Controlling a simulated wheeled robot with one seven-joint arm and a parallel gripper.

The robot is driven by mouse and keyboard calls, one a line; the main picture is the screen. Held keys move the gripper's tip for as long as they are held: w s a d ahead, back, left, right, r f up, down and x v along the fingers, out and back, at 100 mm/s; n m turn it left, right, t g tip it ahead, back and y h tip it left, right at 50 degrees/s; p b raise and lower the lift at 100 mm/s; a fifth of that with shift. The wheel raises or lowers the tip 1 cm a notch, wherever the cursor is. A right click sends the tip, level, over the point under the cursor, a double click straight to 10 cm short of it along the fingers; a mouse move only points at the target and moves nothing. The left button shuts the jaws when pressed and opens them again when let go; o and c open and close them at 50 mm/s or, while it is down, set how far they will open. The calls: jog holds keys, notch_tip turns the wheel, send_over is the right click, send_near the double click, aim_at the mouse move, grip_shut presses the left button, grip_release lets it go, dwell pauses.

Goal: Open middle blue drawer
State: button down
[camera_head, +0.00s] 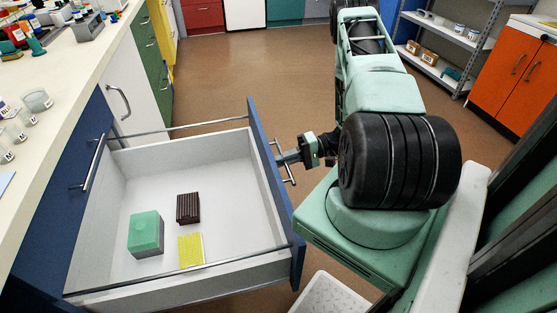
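The blue drawer (271,187) stands pulled far out from the bench, and its white inside (165,175) is in full view. A teal-topped grey box (146,232), a dark brown ribbed block (188,208) and a yellow piece (191,250) lie on its floor. A metal bar handle (285,162) is on the outer side of its blue front. My gripper (289,157) is at this handle, reaching it from the right. The fingers are small and overlap the handle, so I cannot tell whether they are closed on it.
Another blue front with a bar handle (94,162) is at the left under the pale countertop (60,100), which carries beakers and bottles. Brown floor (240,75) is clear beyond the drawer. Orange cabinets (510,75) and shelves are at right.

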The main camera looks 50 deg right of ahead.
jog(key=shift+d, duration=0.1)
jog(key=c, duration=1.6)
grip_release()
jog(key=shift+c, duration=0.2)
jog(key=v, duration=1.7)
jog(key=shift+b, duration=0.35)
jog(key=shift+s+d, duration=0.1)
jog(key=shift+s, duration=0.05)
